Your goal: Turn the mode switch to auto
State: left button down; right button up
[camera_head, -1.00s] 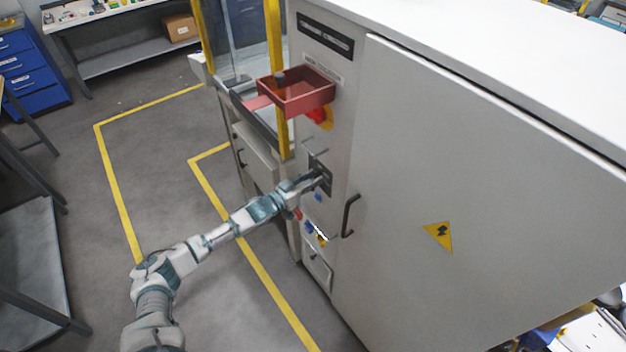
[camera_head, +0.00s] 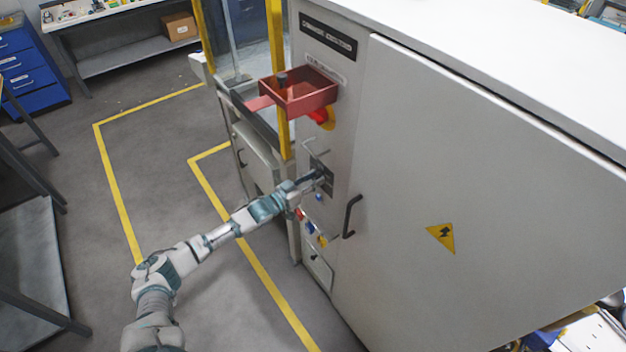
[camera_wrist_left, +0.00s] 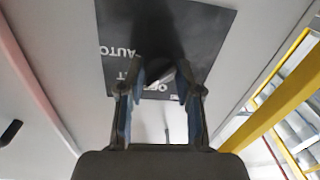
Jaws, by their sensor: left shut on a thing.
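The mode switch's dark plate (camera_head: 324,170) is on the narrow front face of the grey cabinet, below the red tray. In the left wrist view the plate (camera_wrist_left: 115,25) fills the top middle, and the word AUTO reads upside down on it. My left gripper (camera_head: 317,176) is at the plate. In the left wrist view my left gripper (camera_wrist_left: 160,85) has its two fingers on either side of the dark switch knob (camera_wrist_left: 160,72), shut on it. Part of the plate's lettering is hidden behind the fingers. My right gripper is not in view.
A red tray (camera_head: 310,100) juts out above the switch, with a red part (camera_head: 318,116) under it. Colored buttons (camera_head: 310,228) sit below, and a black door handle (camera_head: 350,216) is to the right. Yellow posts (camera_head: 278,75) stand left.

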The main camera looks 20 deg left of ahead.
pick_arm(q)
jog(key=shift+f, duration=0.25)
dwell(0.4)
jog(key=c, duration=0.8)
grip_release()
jog(key=shift+w, duration=0.1)
jog(key=v, duration=1.2)
jog(key=shift+a, duration=0.1)
